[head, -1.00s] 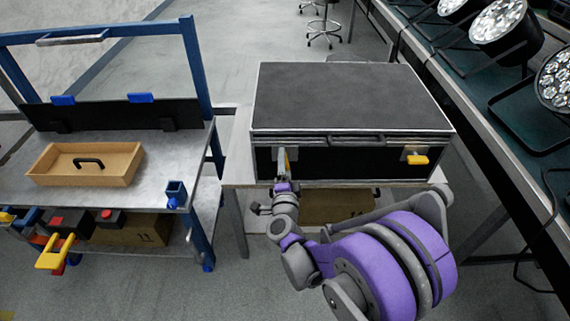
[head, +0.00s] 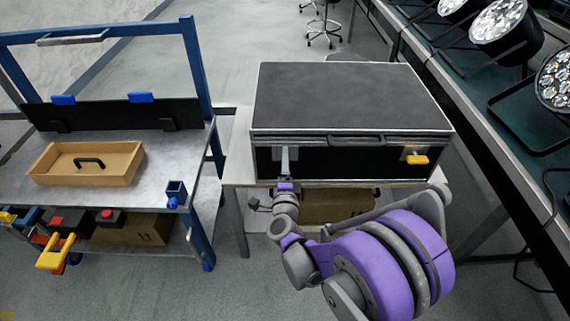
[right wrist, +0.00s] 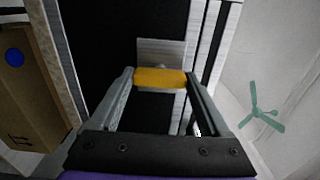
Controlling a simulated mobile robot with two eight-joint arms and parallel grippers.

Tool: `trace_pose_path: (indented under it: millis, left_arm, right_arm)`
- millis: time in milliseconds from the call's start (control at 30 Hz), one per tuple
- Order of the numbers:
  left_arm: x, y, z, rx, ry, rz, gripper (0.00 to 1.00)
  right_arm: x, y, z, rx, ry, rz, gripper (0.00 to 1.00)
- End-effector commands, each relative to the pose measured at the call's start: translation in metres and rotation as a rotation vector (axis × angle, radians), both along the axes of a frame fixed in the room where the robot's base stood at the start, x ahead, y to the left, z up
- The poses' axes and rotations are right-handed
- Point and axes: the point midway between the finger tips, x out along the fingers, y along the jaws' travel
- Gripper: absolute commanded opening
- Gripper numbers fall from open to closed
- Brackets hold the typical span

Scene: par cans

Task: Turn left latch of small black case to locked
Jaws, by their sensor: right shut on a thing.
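The small black case (head: 335,95) stands shut on a table, its front with two latches facing me. My right gripper (head: 285,160) is at the left latch. In the right wrist view, my right gripper (right wrist: 160,90) has the yellow handle of the left latch (right wrist: 160,77) between its fingers, against a metal plate. The handle runs across from finger to finger, which is upright along the case front. In the head view the gripper hides this handle. The right latch (head: 417,159) has its yellow handle lying level. My left gripper is not in view.
A blue-framed cart (head: 200,150) on the left bears a wooden tray (head: 112,177). A bench with stage lights (head: 500,25) runs along the right. A cardboard box (right wrist: 30,90) lies below the case's table. The floor between cart and table is narrow.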

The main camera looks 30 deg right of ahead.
Motion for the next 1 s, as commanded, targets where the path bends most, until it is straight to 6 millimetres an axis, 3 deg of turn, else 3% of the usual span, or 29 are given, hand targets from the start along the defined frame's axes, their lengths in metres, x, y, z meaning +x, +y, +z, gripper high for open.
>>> trace_pose_path:
  millis: [33,133,467,1000]
  left_arm:
    - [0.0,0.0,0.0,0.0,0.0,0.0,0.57]
    - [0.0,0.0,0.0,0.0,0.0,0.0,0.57]
    - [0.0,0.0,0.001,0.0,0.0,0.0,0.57]
    - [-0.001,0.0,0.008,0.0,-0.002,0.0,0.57]
  right_arm:
    - [0.0,0.0,-0.001,0.004,0.0,0.001,0.85]
    - [0.0,0.0,0.0,0.003,-0.001,0.001,1.0]
    - [-0.006,0.004,0.0,0.002,0.0,0.001,1.0]
    - [-0.085,0.053,0.0,0.003,-0.001,0.003,1.0]
